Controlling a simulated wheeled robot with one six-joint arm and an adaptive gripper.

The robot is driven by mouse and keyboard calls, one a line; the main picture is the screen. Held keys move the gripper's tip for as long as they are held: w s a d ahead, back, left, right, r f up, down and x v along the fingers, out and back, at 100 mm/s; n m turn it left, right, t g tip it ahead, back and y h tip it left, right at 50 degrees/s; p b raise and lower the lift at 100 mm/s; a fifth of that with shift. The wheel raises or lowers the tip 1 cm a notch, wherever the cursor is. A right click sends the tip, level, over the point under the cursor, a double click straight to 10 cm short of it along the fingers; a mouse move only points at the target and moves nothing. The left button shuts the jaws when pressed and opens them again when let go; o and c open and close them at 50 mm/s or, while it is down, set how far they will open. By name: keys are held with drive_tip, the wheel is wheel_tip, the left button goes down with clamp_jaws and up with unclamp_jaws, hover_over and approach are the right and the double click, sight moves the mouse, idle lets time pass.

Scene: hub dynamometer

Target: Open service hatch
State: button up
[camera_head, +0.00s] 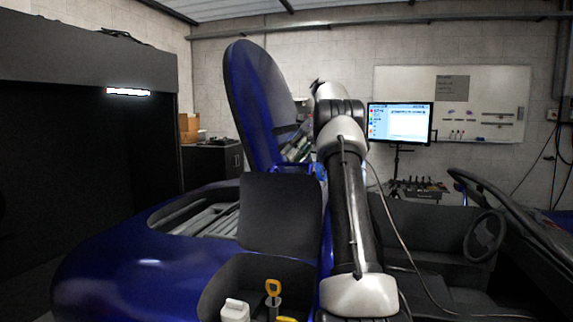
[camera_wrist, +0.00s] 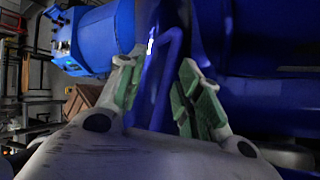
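The blue service hatch (camera_head: 258,105) stands raised and steeply tilted on the blue vehicle body (camera_head: 140,255) in the head view. Its dark inner side faces right. My gripper shows in the wrist view (camera_wrist: 163,85), with pale fingers and green pads set apart. A blue bar-like handle (camera_wrist: 158,75) runs between the pads. The fingers look open around it; firm contact on both sides is not visible. In the head view my arm hides the gripper beside the hatch's lower right.
A dark wall (camera_head: 85,150) bounds the left. A monitor (camera_head: 399,122) stands behind. A steering wheel (camera_head: 485,236) lies right.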

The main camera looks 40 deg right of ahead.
drive_tip(key=shift+v, duration=1.4)
drive_tip(key=s+a+r+n+h, duration=0.2)
drive_tip(key=s+a+r+n, duration=0.15)
drive_tip(key=a+n, duration=0.55)
drive_tip(key=s+a+n+h, duration=0.2)
drive_tip(key=s+a+n, duration=0.5)
drive_tip(key=s+a, duration=0.45)
drive_tip(key=s+a+f+n+h, duration=0.2)
drive_tip(key=s+f+n, duration=0.6)
drive_tip(key=s, duration=0.2)
drive_tip(key=s+a+f+n+t+h, duration=0.1)
drive_tip(key=s+a+f+n, duration=0.2)
drive_tip(key=s+f+n, duration=0.5)
drive_tip(key=s+n, duration=0.1)
drive_tip(key=s, duration=0.1)
drive_tip(key=shift+s+t+h, duration=0.3)
drive_tip(key=shift+s+h, duration=0.05)
drive_tip(key=shift+h, duration=0.05)
